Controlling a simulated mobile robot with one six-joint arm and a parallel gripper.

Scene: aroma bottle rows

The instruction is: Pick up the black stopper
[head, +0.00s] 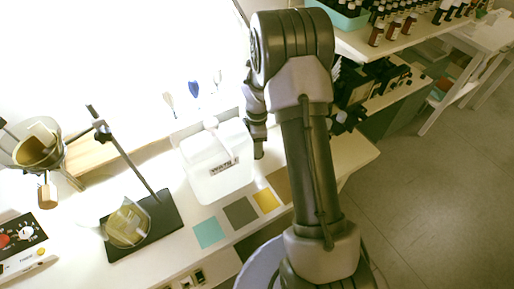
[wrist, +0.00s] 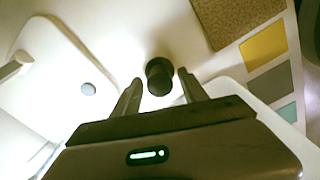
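The black stopper (wrist: 159,76) shows in the wrist view as a small dark cylinder on the pale bench, just ahead of and between the fingertips. My gripper (wrist: 160,84) is open, with one finger on each side of the stopper. A gap shows between the stopper and each finger, so it is not held. In the head view my gripper (head: 258,148) points down at the bench, just right of the white labelled container. I cannot tell the stopper apart from the dark gripper there.
The white container (head: 217,172) stands close to the left of my gripper. Flat coloured squares, including a yellow one (head: 266,200), lie in front. A stand with a glass beaker (head: 128,224) is further left. Brown bottles (head: 377,34) stand on a shelf at upper right.

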